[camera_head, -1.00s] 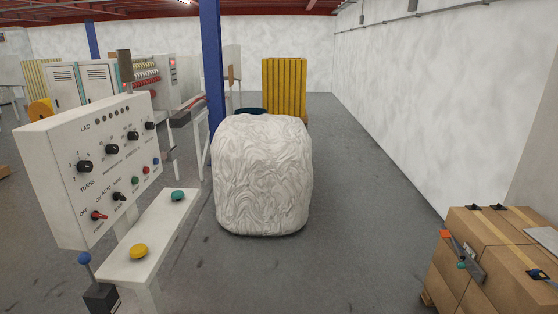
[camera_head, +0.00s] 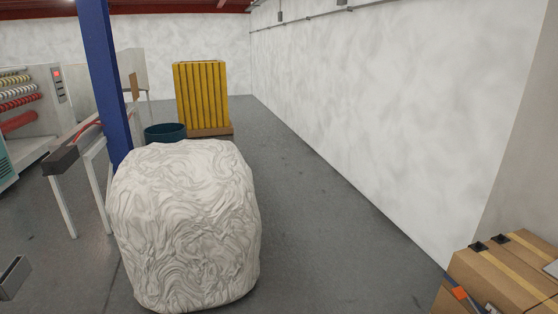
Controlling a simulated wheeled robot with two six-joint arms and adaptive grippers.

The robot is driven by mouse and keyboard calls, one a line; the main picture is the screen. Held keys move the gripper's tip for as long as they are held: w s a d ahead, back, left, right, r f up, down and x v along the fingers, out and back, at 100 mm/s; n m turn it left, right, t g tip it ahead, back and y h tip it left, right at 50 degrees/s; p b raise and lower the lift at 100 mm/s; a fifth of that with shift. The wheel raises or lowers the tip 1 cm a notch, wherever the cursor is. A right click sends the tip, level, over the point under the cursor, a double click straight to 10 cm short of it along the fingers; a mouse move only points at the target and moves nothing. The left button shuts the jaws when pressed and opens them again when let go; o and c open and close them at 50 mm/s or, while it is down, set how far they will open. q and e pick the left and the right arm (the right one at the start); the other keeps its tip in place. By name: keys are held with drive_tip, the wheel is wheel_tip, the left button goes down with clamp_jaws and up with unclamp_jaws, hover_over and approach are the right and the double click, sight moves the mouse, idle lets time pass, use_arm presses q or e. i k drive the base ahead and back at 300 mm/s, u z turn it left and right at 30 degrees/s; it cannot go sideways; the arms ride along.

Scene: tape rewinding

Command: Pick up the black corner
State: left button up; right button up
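Two small black pieces, which look like the black corners, lie on top of the cardboard boxes at the lower right. One black corner (camera_head: 478,246) is nearer the left edge of the box top, and the other black corner (camera_head: 503,238) is just to its right and farther back. Both are small, so their exact shape is hard to tell.
The cardboard boxes (camera_head: 520,262) carry tan tape and an orange-tipped tool (camera_head: 460,293). A large white wrapped bundle (camera_head: 185,225) stands left of centre. A blue post (camera_head: 103,80), teal bin (camera_head: 165,132) and yellow stack (camera_head: 202,95) are behind. Grey floor between bundle and boxes is clear.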

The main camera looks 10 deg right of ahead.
sight(478, 246)
drive_tip(key=z, duration=0.3)
drive_tip(key=i, duration=1.15)
drive_tip(key=z, duration=1.2)
drive_tip(key=i, duration=0.8)
drive_tip(key=z, duration=0.9)
